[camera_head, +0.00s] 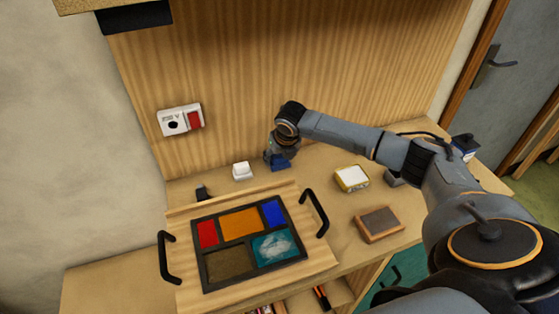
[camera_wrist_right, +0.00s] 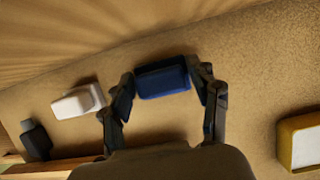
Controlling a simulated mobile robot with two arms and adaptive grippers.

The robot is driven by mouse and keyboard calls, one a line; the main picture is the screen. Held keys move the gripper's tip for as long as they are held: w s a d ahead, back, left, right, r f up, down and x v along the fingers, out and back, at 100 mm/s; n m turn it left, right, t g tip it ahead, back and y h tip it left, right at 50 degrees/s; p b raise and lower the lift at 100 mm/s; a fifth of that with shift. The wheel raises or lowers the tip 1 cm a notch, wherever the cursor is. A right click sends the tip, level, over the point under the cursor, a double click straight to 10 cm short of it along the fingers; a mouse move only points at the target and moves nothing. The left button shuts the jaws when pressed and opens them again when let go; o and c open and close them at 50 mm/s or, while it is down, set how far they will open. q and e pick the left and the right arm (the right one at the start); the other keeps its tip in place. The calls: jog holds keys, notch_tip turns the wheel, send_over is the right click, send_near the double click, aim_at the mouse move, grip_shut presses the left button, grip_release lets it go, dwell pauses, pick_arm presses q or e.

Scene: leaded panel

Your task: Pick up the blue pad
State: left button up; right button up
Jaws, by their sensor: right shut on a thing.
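The blue pad (camera_head: 277,163) is at the back of the wooden worktop, close to the striped wooden back panel. It also shows in the right wrist view as a dark blue block (camera_wrist_right: 163,78). My right gripper (camera_head: 281,155) is above the pad, pointing down. In the right wrist view its two fingers (camera_wrist_right: 164,88) are on either side of the pad and shut on it. I cannot tell whether the pad still touches the worktop. My left gripper is not in view.
A white pad (camera_head: 242,171) and a small black item (camera_head: 202,192) are left of the pad. A leaded colour panel (camera_head: 198,270) on a handled board lies in front. A yellow-edged white block (camera_head: 352,178) and a brown-framed grey block (camera_head: 379,224) lie right. A device (camera_head: 180,120) hangs on the back panel.

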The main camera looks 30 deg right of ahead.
jog(key=shift+r+b, duration=0.45)
jog(key=shift+r, duration=0.2)
jog(key=s+a+r+b, duration=0.1)
jog(key=s+a+r, duration=0.1)
jog(key=s+r, duration=0.4)
jog(key=s+a+r+b, duration=0.2)
jog(key=s+a+r, duration=0.1)
jog(key=s+r, duration=0.2)
jog(key=shift+s+a+r, duration=0.35)
jog(key=shift+s, duration=0.55)
